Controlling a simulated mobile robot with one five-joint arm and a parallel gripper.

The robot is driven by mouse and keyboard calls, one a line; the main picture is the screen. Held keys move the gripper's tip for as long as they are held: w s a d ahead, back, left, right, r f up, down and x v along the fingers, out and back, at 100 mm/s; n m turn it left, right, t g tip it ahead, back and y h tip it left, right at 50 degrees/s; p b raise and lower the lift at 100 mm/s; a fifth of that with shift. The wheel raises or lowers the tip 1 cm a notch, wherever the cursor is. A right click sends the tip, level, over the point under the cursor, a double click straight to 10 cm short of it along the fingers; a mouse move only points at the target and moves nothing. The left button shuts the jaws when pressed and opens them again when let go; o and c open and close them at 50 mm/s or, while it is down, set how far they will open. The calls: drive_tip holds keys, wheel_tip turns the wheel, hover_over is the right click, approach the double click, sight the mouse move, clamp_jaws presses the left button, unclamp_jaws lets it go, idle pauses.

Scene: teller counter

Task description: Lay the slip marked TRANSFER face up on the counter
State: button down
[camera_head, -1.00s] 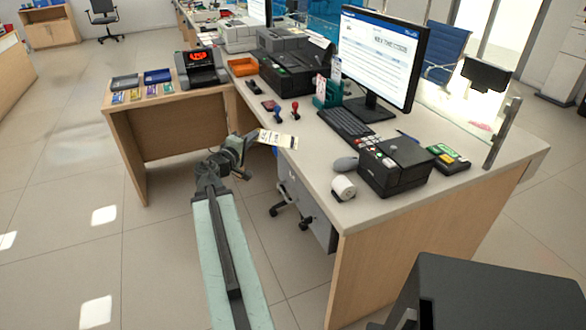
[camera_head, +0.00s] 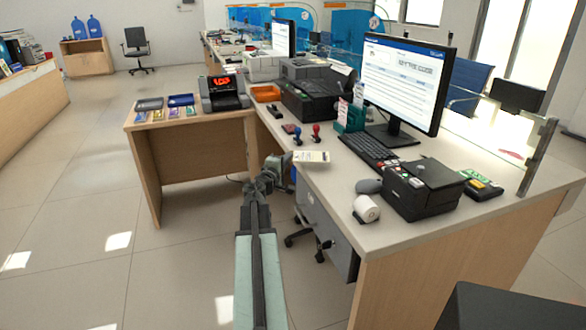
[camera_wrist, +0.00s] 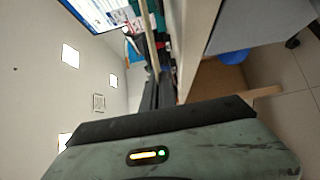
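A pale slip (camera_head: 311,157) with a dark mark at one end shows at the tip of my gripper (camera_head: 291,160), at the left edge of the counter (camera_head: 335,185). Its lettering is too small to read. In the wrist view, the two dark fingers (camera_wrist: 155,92) are close together. A thin pale strip (camera_wrist: 146,35), which looks like the slip seen edge-on, runs out from between them. The slip looks roughly level, close to the counter top; I cannot tell whether it touches.
A red stamp (camera_head: 316,132) and a blue stamp (camera_head: 297,138) stand just beyond the slip. A keyboard (camera_head: 370,152), mouse (camera_head: 368,186), paper roll (camera_head: 365,208) and black keypad machine (camera_head: 420,188) lie to the right. Bare counter lies between the slip and the mouse.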

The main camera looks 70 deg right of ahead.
drive_tip(key=shift+s+d+f, duration=0.1)
drive_tip(key=shift+s+d, duration=0.15)
drive_tip(key=shift+d, duration=0.3)
drive_tip(key=shift+s+d, duration=0.2)
drive_tip(key=shift+d, duration=0.3)
wheel_tip(320, 180, down, 4)
drive_tip(key=b, duration=0.4)
drive_tip(key=c, duration=1.7)
unclamp_jaws()
drive_tip(key=shift+r, duration=0.2)
